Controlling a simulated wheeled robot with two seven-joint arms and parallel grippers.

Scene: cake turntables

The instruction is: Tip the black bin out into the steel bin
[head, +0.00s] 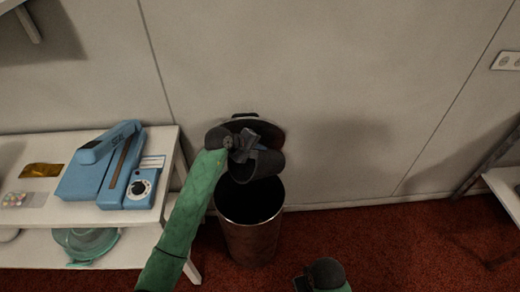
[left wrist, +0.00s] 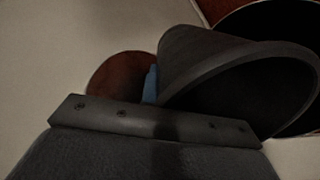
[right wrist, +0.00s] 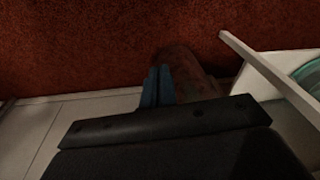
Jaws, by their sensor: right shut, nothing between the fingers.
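The black bin (head: 266,165) hangs tilted over the mouth of the steel bin (head: 252,238). My left gripper (head: 255,148) is shut on its side. In the left wrist view the black bin (left wrist: 195,55) has its dark mouth toward the steel bin (left wrist: 311,33); its contents cannot be made out. The steel bin stands upright on the carpet with its lid (head: 270,131) raised at the back; its inside is dark. My right gripper (head: 302,284) is low at the front, empty, with its fingers (right wrist: 157,86) together. The steel bin (right wrist: 190,75) shows beyond them.
A white shelf table (head: 100,214) stands at the left with a blue device (head: 110,172) and a teal bowl (head: 85,245). The wall is close behind the bins. Another white table (head: 507,190) is at the right edge. Red carpet (head: 400,245) is clear between.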

